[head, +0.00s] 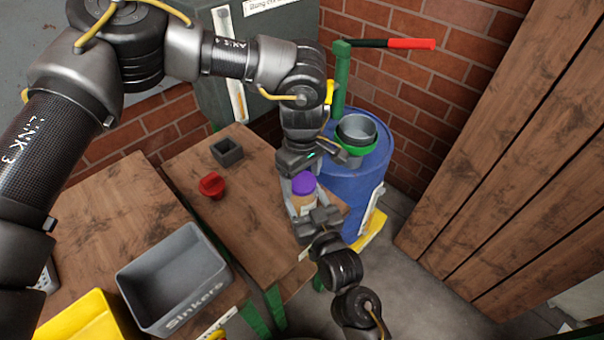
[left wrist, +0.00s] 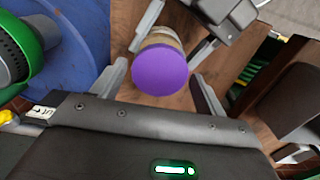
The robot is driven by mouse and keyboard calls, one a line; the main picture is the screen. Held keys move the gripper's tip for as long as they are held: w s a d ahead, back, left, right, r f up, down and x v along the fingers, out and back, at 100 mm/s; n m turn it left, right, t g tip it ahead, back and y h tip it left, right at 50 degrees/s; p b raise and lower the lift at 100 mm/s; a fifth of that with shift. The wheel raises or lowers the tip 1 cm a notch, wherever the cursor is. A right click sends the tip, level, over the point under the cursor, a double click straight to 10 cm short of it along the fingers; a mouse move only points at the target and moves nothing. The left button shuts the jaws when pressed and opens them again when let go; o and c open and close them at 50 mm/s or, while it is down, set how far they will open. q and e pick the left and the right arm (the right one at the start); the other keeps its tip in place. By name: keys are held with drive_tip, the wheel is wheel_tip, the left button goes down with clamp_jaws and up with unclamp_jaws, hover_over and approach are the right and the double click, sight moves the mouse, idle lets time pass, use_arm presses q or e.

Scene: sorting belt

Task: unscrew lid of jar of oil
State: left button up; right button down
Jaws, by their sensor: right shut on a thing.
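My left gripper (head: 297,172) is just above the jar. In the left wrist view its fingers (left wrist: 160,88) are open on either side of the lid, with a gap to it. My right gripper (head: 303,218) comes from the front and is shut on the jar body, below the lid.
A red object (head: 212,185) and a small dark square box (head: 227,152) sit on the table to the left. A grey Sinkers bin (head: 180,285) and a yellow bin (head: 85,318) are at front left. A blue barrel (head: 355,175) with a green-ringed bowl (head: 357,134) stands behind right.

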use_arm(q)
drive_tip(key=c, duration=0.8)
drive_tip(key=shift+c, duration=0.2)
